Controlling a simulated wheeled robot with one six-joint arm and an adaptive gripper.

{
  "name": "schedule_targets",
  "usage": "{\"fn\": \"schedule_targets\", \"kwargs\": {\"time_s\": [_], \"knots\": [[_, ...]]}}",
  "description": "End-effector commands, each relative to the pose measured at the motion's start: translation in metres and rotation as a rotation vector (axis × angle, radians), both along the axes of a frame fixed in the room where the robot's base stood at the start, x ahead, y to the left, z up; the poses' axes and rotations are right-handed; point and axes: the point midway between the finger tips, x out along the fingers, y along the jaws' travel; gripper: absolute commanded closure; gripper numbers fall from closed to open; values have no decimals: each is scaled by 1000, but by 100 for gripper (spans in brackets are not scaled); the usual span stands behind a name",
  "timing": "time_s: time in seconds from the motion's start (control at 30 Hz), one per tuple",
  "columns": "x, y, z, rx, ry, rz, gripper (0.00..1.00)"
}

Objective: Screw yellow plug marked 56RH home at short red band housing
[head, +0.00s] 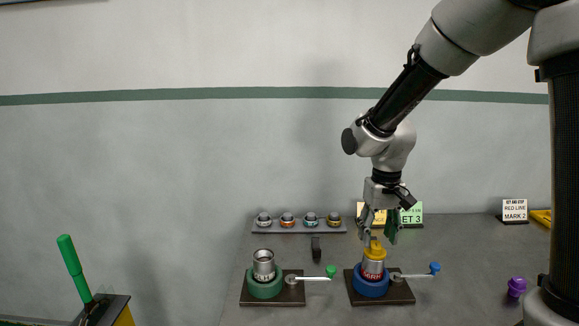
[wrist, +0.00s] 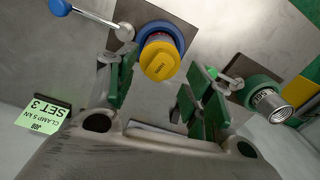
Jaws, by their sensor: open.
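The yellow plug (head: 375,249) sits on top of the metal housing with a red band (head: 372,270). That housing stands upright in the blue vise (head: 370,287). In the wrist view the plug (wrist: 160,62) faces me, with a small marking too blurred to read; how deep it sits I cannot tell. My gripper (head: 379,232) is above the plug, pointing down. Its green-padded fingers (wrist: 158,85) are apart, with the plug just beyond and between their tips, not gripped. A second, open-topped metal housing (head: 263,262) stands in the green vise (head: 265,284) to the left.
The blue vise's handle (head: 415,275) sticks out right, the green vise's handle (head: 312,278) too. A rack (head: 298,228) with several ringed parts, a small dark block (head: 316,248) and sign cards (head: 514,210) stand behind. A purple part (head: 517,286) is at right.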

Motion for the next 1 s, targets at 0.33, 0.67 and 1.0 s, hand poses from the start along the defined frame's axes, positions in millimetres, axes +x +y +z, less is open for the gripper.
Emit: {"fn": "schedule_targets", "kwargs": {"time_s": [0.33, 0.67, 1.0], "knots": [[0, 0, 0, 0, 0, 384, 48], [0, 0, 0, 0, 0, 887, 48], [0, 0, 0, 0, 0, 1006, 48]]}}
